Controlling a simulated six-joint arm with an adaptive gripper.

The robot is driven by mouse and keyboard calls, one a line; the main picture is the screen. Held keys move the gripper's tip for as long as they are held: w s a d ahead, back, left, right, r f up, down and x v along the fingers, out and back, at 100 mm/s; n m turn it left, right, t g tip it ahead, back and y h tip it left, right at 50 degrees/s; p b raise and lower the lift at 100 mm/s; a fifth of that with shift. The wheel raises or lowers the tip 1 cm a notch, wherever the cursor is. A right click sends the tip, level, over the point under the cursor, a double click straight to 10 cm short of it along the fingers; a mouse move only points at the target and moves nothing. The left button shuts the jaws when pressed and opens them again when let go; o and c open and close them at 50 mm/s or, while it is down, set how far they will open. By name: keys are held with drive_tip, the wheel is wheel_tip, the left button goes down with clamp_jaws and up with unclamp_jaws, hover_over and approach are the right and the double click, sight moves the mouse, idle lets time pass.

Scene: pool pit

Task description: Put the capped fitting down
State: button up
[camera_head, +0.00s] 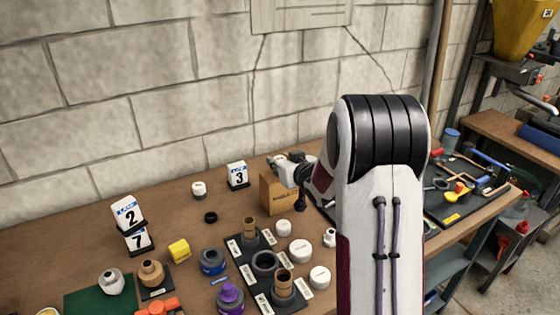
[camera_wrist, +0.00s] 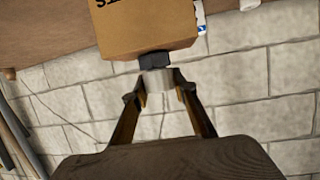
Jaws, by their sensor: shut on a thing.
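In the wrist view my gripper (camera_wrist: 160,96) is shut on the capped fitting (camera_wrist: 155,79). The fitting has a pale grey round body and a dark faceted end that points away from the gripper. Its dark end overlaps the edge of a brown box (camera_wrist: 145,28) in this view; I cannot tell if they touch. In the head view the end of my arm is beside and above this box (camera_head: 279,196), which stands on the workbench (camera_head: 70,255). The fitting cannot be told clearly there, and my arm hides part of the bench.
Left of the box are a number 3 sign (camera_head: 237,176), a white cap (camera_head: 199,189) and a black ring (camera_head: 211,217). A black board (camera_head: 238,254) with several fittings and white caps (camera_head: 300,251) lies in front. A tool tray (camera_head: 447,210) is at the right.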

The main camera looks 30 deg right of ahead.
drive_tip(key=shift+f, duration=0.15)
drive_tip(key=o, duration=1.1)
drive_tip(key=shift+s+r, duration=0.3)
drive_tip(key=shift+s, duration=0.1)
drive_tip(key=shift+v, duration=5.6)
drive_tip(key=shift+a+r, duration=0.1)
